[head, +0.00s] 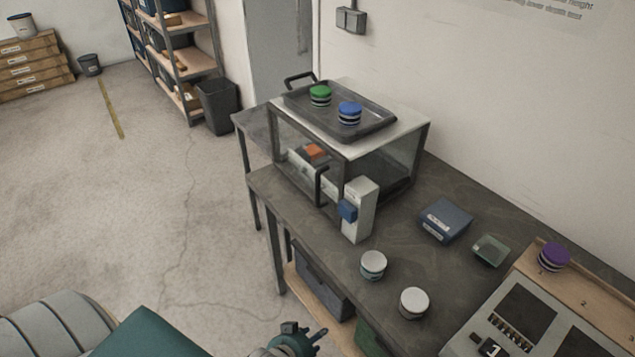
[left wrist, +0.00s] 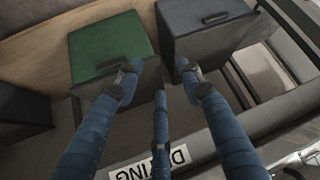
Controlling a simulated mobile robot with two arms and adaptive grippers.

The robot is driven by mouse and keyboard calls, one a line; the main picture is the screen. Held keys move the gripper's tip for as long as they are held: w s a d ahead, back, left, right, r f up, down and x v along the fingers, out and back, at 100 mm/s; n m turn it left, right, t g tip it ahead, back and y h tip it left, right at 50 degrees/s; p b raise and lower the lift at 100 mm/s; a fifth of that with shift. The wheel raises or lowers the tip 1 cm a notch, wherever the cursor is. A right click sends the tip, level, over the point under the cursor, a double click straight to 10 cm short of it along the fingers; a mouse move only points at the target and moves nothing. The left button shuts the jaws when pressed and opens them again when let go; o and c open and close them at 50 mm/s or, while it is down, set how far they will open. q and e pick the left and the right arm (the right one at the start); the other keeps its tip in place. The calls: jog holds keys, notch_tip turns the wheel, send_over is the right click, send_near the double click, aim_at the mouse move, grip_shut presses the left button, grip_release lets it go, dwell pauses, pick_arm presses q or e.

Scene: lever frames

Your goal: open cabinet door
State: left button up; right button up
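The cabinet (head: 392,137) is a glass-walled box with a pale top, standing on the dark table in the head view. A black upright handle (head: 320,186) is on its front side; the door appears shut. An orange block (head: 315,151) shows inside through the glass. My left gripper (head: 308,340) is at the bottom of the head view, well below and in front of the cabinet, apart from the handle. In the left wrist view its three blue fingers (left wrist: 158,78) are spread, with nothing between them. My right gripper is not in view.
A tray (head: 375,128) with green and blue round pieces lies on the cabinet. A white box (head: 361,212) with a blue part stands close to the handle. Two white-lidded jars (head: 373,265) are nearer. A green bin (left wrist: 110,45) and dark bin (left wrist: 205,25) sit below the table.

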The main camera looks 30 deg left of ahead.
pick_arm(q)
jog(key=w+a+r+t+p, duration=0.15)
jog(key=w+r, duration=0.25)
jog(key=r, duration=0.6)
jog(key=w+a+r+t, duration=0.2)
jog(key=w+r, duration=0.1)
jog(key=r, duration=0.6)
jog(key=n+t+y, duration=0.3)
jog(key=t+y, duration=0.1)
jog(key=t, duration=0.2)
send_near(319, 186)
jog(key=p+x, duration=0.2)
jog(key=x, duration=0.7)
grip_shut()
